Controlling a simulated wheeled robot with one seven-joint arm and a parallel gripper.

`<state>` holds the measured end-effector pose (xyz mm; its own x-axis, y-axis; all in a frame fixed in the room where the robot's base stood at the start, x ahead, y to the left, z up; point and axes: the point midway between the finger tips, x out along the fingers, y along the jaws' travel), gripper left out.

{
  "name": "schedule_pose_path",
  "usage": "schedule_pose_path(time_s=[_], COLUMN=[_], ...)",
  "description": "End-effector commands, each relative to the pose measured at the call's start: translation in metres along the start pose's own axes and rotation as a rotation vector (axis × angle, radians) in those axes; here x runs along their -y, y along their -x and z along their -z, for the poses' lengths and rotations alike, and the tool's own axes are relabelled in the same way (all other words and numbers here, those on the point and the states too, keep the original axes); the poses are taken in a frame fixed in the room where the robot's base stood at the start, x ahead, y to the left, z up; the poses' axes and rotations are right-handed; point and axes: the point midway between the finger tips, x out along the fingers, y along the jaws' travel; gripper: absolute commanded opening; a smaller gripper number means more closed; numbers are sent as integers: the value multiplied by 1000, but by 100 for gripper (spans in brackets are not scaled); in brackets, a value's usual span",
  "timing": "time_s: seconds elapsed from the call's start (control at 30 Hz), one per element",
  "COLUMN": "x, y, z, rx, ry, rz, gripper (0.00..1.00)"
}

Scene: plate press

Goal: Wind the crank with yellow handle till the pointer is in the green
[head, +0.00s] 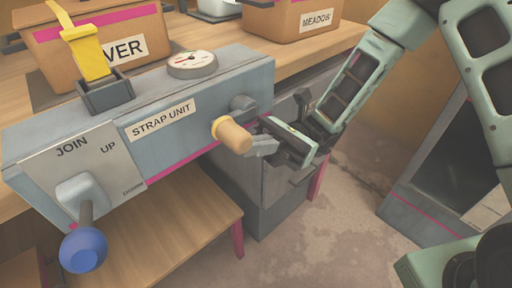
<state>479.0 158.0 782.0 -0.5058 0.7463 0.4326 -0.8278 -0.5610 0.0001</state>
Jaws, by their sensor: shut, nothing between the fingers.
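The crank sits on the right part of the front face of the grey strap unit (235,82). My gripper (262,143) is shut and empty. Its fingertips are just right of the handle, close to it; I cannot tell whether they touch.
A lever with a blue ball (83,250) hangs at the unit's left front, by the JOIN label. A yellow strap piece (86,52) stands in a dark holder (105,95) on top. Cardboard boxes (292,20) stand behind. A wooden bench (185,215) is below, with open floor at right.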

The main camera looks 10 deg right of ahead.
Motion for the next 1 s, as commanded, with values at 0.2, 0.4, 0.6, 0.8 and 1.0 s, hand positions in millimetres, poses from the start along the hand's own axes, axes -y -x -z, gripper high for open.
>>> schedule_pose_path(time_s=[0.2, 0.4, 0.6, 0.8, 1.0], x=[0, 0, 0, 0, 0], y=[0, -5, -12, -16, -18], z=[0, -7, -10, -8, -9], rx=[0, 3, 12, 113, 117], ry=[0, -1, -3, -2, 0], rz=[0, 1, 1, 1, 0], gripper=[0, 0, 0, 0, 0])
